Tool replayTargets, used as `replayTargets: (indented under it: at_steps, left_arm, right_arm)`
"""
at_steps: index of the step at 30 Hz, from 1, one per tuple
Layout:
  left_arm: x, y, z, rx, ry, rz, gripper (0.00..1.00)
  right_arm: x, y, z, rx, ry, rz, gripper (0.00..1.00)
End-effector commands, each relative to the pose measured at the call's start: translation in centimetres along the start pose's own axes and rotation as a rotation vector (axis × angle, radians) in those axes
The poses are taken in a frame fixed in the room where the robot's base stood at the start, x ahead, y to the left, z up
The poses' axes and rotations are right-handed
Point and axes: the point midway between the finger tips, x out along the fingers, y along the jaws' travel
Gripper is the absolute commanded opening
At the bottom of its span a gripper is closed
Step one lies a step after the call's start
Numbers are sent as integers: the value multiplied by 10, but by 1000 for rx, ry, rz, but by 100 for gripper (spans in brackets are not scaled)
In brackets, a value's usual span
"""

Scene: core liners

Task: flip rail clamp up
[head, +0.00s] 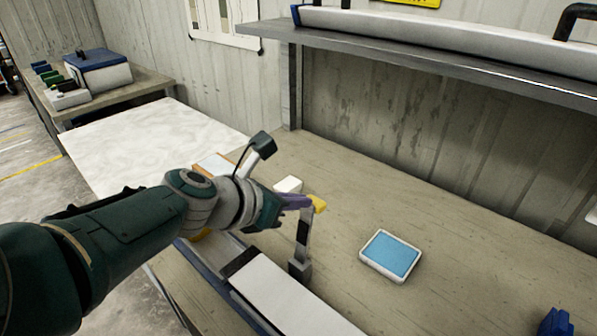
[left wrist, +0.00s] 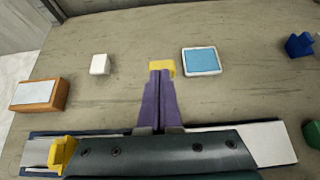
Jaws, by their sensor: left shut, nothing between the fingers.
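A rail clamp lever (head: 303,238) stands roughly upright from a dark base at the side of the long rail. Its yellow end (head: 318,203) is at the top and also shows in the left wrist view (left wrist: 162,65). My left gripper (head: 308,202) has its purple fingers shut with nothing between them. The fingertips are right at the yellow end; I cannot tell whether they touch it. The long white core liner (head: 285,292) lies in the rail below. A second yellow clamp (left wrist: 63,152) shows at the rail's left in the wrist view. My right gripper is not in view.
A white tray with a blue pad (head: 390,256) lies on the workbench (head: 450,270), right of the lever. A small white block (head: 288,184) and an orange box (left wrist: 40,94) are nearby. A blue object (head: 555,323) is at lower right. A shelf (head: 420,63) overhangs the back.

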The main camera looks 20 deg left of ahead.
Motion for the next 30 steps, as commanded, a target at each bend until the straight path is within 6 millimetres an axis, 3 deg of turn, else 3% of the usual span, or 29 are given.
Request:
replayTargets:
  at_steps: [24, 30]
  left_arm:
    - [12, 1, 1, 3, 7, 4, 0]
    - [7, -1, 8, 3, 9, 3, 0]
  right_arm:
    - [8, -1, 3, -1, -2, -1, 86]
    - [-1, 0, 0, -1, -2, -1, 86]
